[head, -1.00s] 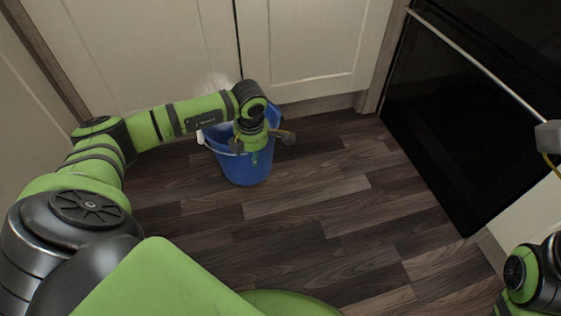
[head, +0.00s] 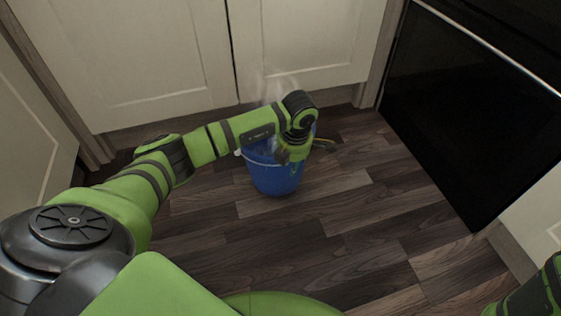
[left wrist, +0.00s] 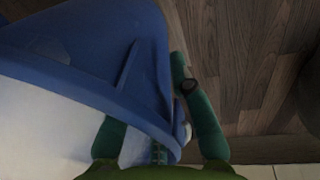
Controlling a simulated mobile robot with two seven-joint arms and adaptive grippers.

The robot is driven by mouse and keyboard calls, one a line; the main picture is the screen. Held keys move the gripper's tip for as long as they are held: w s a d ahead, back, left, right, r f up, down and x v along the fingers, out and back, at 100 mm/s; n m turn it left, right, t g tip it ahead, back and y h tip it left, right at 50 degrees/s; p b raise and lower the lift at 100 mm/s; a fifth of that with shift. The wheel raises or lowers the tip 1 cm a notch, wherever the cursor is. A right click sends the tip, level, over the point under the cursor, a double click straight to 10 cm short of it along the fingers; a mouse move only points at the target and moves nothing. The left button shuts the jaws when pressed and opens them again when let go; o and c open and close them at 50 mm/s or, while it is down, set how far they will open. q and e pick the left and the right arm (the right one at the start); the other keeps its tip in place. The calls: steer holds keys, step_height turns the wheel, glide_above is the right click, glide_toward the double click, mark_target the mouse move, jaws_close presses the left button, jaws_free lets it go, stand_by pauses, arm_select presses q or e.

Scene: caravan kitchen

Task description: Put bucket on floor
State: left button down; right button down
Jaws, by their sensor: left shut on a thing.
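The blue bucket (head: 272,182) with a pale handle is upright in front of the cream cabinets in the head view. I cannot tell whether its base touches the floor (head: 330,235). My left gripper (head: 290,153) is at the bucket's near right rim and hides part of its opening. In the left wrist view the bucket's blue wall (left wrist: 75,35) fills the left side, and my left gripper (left wrist: 155,125) is shut on the bucket, its fingers on either side of the rim area. My right gripper is out of view; only part of my right arm shows at bottom right.
Cream cabinet doors (head: 310,45) stand behind the bucket, above a plinth. A black oven front (head: 470,110) is on the right. Dark wooden floor is clear in front and to the right of the bucket. Faint white haze rises behind the bucket.

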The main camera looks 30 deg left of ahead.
mark_target(272, 181)
arm_select(q)
steer(key=shift+w+f+b, duration=0.2)
steer(key=shift+f+b, duration=1.4)
steer(key=shift+f, duration=0.25)
steer(key=c, duration=1.4)
jaws_free()
steer(key=shift+s+f, duration=0.2)
steer(key=shift+o, duration=1.4)
